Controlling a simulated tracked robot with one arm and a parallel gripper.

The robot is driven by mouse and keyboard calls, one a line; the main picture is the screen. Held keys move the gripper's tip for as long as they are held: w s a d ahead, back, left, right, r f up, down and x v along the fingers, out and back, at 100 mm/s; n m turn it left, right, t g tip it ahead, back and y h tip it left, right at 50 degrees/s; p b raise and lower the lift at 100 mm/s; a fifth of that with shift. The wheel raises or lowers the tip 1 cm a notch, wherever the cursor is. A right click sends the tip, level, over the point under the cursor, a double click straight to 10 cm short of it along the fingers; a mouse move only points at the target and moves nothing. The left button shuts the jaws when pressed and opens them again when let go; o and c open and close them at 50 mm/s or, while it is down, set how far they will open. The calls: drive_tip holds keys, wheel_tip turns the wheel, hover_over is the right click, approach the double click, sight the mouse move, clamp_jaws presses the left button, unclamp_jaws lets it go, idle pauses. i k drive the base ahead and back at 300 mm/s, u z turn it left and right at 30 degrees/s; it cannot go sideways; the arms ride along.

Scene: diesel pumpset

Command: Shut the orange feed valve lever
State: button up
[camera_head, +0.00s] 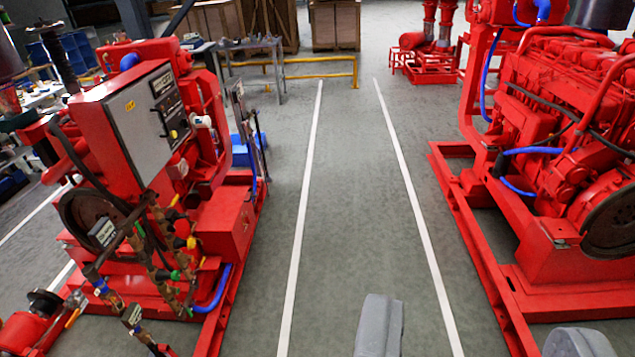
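The left red pumpset (232,222) carries a cluster of brass and dark pipes and small valves at its near end. A small orange lever (73,318) sits tilted by the red pump at the lower left. Another small yellow-orange handle (174,201) shows higher in the pipe cluster. I cannot tell from this distance which one is the feed valve lever, or its exact position. My gripper (478,325) shows as two grey fingers at the bottom edge, wide apart with nothing between them. It is well to the right of the valves and not touching anything.
A clear grey aisle between two white floor lines (302,215) lies ahead. A red engine (565,150) on a red skid (490,265) borders it on the right. A yellow rail (320,76) and wooden crates (333,25) stand at the back.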

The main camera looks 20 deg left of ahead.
sight(69, 323)
drive_tip(key=u, duration=0.55)
drive_tip(key=i, duration=0.95)
drive_tip(key=u, duration=0.8)
drive_tip(key=i, duration=0.3)
drive_tip(key=u, duration=0.25)
drive_tip(key=k, duration=0.75)
drive_tip(key=u, duration=0.2)
drive_tip(key=i, duration=0.8)
drive_tip(key=z, duration=0.1)
